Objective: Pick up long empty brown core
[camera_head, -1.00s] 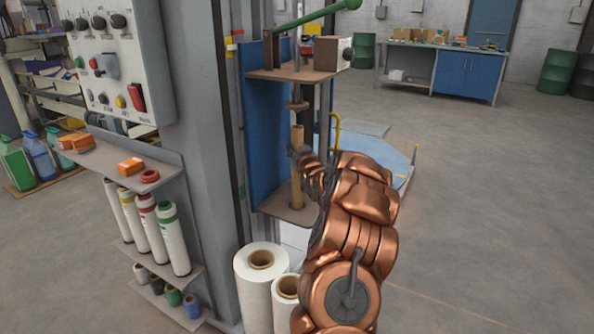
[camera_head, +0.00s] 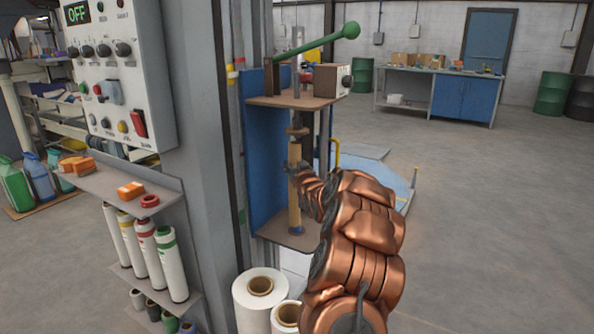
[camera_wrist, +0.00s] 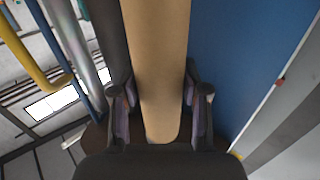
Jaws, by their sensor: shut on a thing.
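The long brown core (camera_head: 295,210) stands upright in the holder between an upper disc (camera_head: 297,131) and a lower plate (camera_head: 290,238). A short blue peg (camera_head: 296,229) shows at its foot. My gripper (camera_head: 296,172) has come in from the right and is shut on the core at about mid-height. In the wrist view the core (camera_wrist: 157,60) runs up the middle, with a finger of my gripper (camera_wrist: 158,112) on each side of it. My arm hides part of the holder's right side.
A blue back panel (camera_head: 265,150) stands left of the core. A green lever (camera_head: 315,43) and a boxed top plate (camera_head: 290,101) are above. White film rolls (camera_head: 258,300) stand below. A grey column (camera_head: 205,180) is to the left. The floor at right is clear.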

